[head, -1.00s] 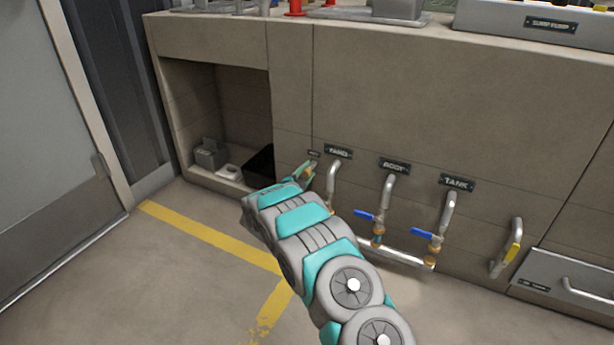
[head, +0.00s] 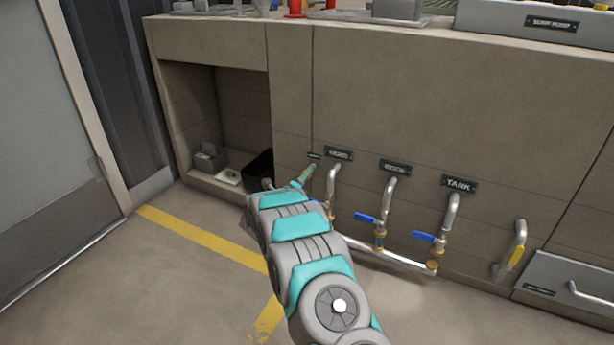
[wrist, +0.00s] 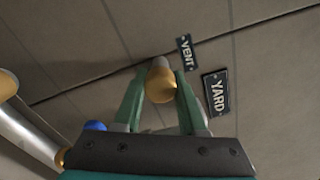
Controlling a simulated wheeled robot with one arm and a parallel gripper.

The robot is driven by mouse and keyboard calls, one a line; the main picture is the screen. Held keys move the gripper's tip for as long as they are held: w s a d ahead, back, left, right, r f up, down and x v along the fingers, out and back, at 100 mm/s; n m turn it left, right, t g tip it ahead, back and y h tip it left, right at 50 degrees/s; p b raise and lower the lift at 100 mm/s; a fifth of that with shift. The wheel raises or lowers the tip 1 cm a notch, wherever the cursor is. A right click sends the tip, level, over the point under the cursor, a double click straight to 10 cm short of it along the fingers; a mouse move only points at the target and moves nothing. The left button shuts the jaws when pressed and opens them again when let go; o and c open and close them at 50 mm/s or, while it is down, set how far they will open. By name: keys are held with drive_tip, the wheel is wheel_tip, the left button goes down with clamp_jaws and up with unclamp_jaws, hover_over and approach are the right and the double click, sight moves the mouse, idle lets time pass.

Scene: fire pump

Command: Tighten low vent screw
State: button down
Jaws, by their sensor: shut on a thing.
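In the wrist view, my gripper (wrist: 160,92) has its two green fingers closed on either side of a brass, rounded vent screw (wrist: 161,84). The screw stands out from the wall below the small VENT label (wrist: 186,52). In the head view, my gripper (head: 308,173) is low at the wall, left of the YARD pipe, and the small label (head: 314,156) is just above it. My arm hides the screw in the head view.
The YARD label (wrist: 216,92) is beside the vent. Pipes with blue-handled valves (head: 366,218) stand to the right, joined by a low pipe (head: 385,256). An open niche (head: 232,115) holds a black bin (head: 260,165). The floor at left is clear.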

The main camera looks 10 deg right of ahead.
drive_tip(key=shift+f+m, duration=0.1)
drive_tip(key=shift+m, duration=1)
drive_tip(key=shift+c, duration=2.4)
unclamp_jaws()
drive_tip(key=shift+a, duration=0.1)
drive_tip(key=v, duration=0.7)
drive_tip(key=shift+s+p, duration=0.25)
drive_tip(key=shift+p, duration=0.1)
drive_tip(key=shift+a, duration=0.15)
